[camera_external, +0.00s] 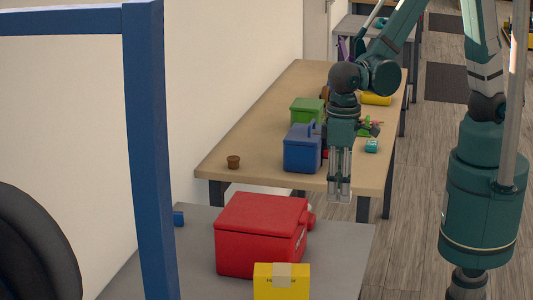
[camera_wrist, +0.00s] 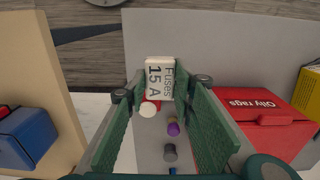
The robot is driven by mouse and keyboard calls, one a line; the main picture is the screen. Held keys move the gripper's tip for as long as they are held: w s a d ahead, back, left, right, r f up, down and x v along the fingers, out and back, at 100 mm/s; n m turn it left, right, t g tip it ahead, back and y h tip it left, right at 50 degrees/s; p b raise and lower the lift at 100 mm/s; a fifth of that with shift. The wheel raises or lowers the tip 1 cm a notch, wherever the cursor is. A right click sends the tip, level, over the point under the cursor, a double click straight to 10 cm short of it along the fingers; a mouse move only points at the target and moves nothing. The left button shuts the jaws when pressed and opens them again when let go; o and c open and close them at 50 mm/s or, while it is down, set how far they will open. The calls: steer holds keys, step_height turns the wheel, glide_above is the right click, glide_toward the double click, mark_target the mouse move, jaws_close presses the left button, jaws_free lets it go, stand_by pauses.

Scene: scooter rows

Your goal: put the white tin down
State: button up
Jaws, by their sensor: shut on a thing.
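The white tin (camera_wrist: 160,78), lettered "Fuses 15 A", is between the two green finger pads of my gripper (camera_wrist: 162,90) in the wrist view. My gripper is shut on it. In the external view my gripper (camera_external: 340,196) points down near the front end of the wooden table, above and behind the grey bench (camera_external: 345,245). I cannot make out the tin in that view. In the wrist view the grey bench (camera_wrist: 225,50) shows beyond and around the tin. The tin appears held above it, but its exact height is unclear.
A red "Oily rags" box (camera_external: 255,235) and a yellow box (camera_external: 282,285) stand on the bench. Several small items, including a purple one (camera_wrist: 173,130), lie below my fingers. A blue box (camera_external: 301,155) and a green box (camera_external: 305,112) stand on the wooden table (camera_external: 260,125).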

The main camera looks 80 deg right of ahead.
steer(key=shift+f, duration=0.1)
steer(key=b, duration=0.1)
glide_above(337, 234)
steer(key=shift+f, duration=2.85)
steer(key=shift+f, duration=0.1)
steer(key=shift+f+b, duration=0.4)
steer(key=shift+f, duration=1.55)
steer(key=shift+f, duration=0.25)
steer(key=o, duration=0.9)
steer(key=shift+r, duration=0.1)
steer(key=shift+r, duration=0.1)
steer(key=shift+r+p, duration=1.05)
steer(key=shift+r, duration=5)
